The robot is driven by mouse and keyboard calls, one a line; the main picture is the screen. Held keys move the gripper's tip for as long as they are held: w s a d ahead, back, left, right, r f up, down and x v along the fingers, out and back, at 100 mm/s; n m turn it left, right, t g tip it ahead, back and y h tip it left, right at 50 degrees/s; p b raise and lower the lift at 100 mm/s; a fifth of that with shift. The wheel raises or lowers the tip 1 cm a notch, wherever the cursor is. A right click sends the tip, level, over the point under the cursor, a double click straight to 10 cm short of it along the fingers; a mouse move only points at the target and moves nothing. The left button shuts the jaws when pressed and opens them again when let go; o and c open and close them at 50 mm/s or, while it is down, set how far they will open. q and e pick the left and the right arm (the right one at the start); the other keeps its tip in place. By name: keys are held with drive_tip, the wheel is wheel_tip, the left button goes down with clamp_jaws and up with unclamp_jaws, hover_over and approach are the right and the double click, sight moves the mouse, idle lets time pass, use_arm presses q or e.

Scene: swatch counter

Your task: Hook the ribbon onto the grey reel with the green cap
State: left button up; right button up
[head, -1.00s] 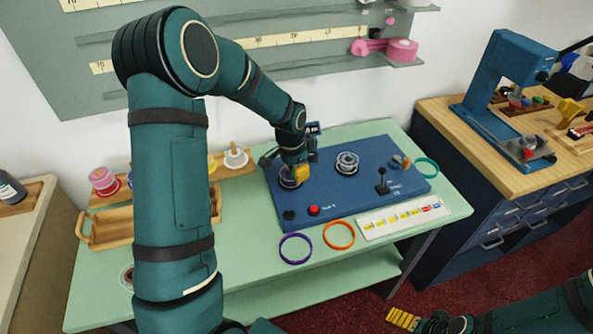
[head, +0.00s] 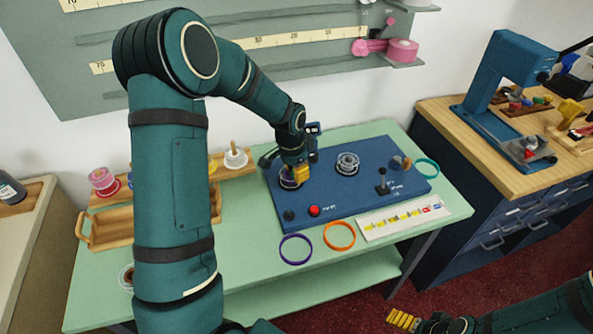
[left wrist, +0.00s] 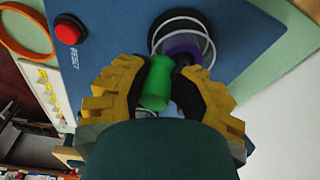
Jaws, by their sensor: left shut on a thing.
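My left gripper (head: 291,182) is low over the left end of the blue board (head: 325,193). In the left wrist view its yellow fingers (left wrist: 160,82) are shut on a green cylindrical piece (left wrist: 157,84). Just beyond it is a purple round thing (left wrist: 183,46) with a pale ring, at the board. In the head view the gripper partly hides this purple thing. I cannot tell whether the green piece touches it, or which part is the ribbon. A grey reel (head: 347,164) stands at the middle of the board; no green cap shows on it. My right gripper (head: 403,319) is low at the bottom right, away from the table.
The board carries a red button (head: 314,211), a black lever (head: 382,184) and a brown knob (head: 401,163). Purple (head: 296,262), orange (head: 352,246) and teal (head: 436,168) rings lie on the green table. A wooden tray (head: 92,238) stands left, partly behind my arm.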

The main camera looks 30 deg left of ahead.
use_arm(q)
drive_tip(key=shift+s+d+f+g, duration=0.15)
drive_tip(key=shift+s+f+g, duration=0.15)
drive_tip(key=shift+s+f, duration=0.35)
drive_tip(key=shift+w+r+p, duration=0.35)
drive_tip(key=shift+r+p, duration=0.5)
clamp_jaws()
drive_tip(key=shift+w+r+p, duration=0.15)
drive_tip(key=shift+r+p, duration=0.85)
drive_tip(key=shift+r, duration=0.7)
drive_tip(key=shift+w, duration=0.1)
